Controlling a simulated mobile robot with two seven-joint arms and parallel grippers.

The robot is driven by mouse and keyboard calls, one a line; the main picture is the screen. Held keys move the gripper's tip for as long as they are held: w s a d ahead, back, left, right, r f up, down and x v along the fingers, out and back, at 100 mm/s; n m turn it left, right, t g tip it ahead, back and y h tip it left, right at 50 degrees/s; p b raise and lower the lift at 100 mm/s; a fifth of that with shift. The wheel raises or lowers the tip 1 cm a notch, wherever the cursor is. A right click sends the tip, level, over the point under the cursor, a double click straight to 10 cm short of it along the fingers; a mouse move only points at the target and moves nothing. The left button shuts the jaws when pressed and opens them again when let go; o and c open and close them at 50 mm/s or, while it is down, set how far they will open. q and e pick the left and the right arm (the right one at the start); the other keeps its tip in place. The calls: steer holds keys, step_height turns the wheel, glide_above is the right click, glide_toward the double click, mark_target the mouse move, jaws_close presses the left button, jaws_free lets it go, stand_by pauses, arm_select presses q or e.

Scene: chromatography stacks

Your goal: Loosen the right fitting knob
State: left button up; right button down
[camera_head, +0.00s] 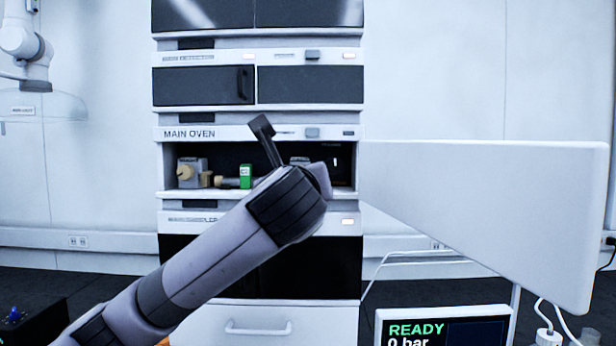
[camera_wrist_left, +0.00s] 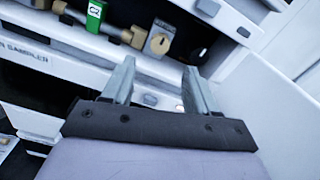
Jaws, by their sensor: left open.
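The right fitting knob (camera_wrist_left: 159,43) is a round yellow-beige knob on a grey block, in the oven's open bay in the left wrist view. A beige fitting (camera_wrist_left: 132,37) and a green-labelled column (camera_wrist_left: 95,16) lie to its left. In the head view my arm hides the right knob; the green label (camera_head: 246,176) and the left knob (camera_head: 184,173) show. My left gripper (camera_wrist_left: 158,68) is open, its fingers pointing toward the bay. The right knob appears beyond and between the fingertips, apparently without contact. In the head view the gripper (camera_head: 263,128) is partly hidden by my wrist.
The oven's white door (camera_head: 485,215) stands open to the right, close to my wrist. The shelf's front edge (camera_head: 175,194) lies below the bay. A screen reading READY, 0 bar (camera_head: 440,328) stands at the lower right.

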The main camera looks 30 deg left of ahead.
arm_select(q)
steer(key=p+x, duration=0.2)
steer(key=x, duration=0.5)
steer(key=shift+a, duration=0.1)
steer(key=c, duration=1.1)
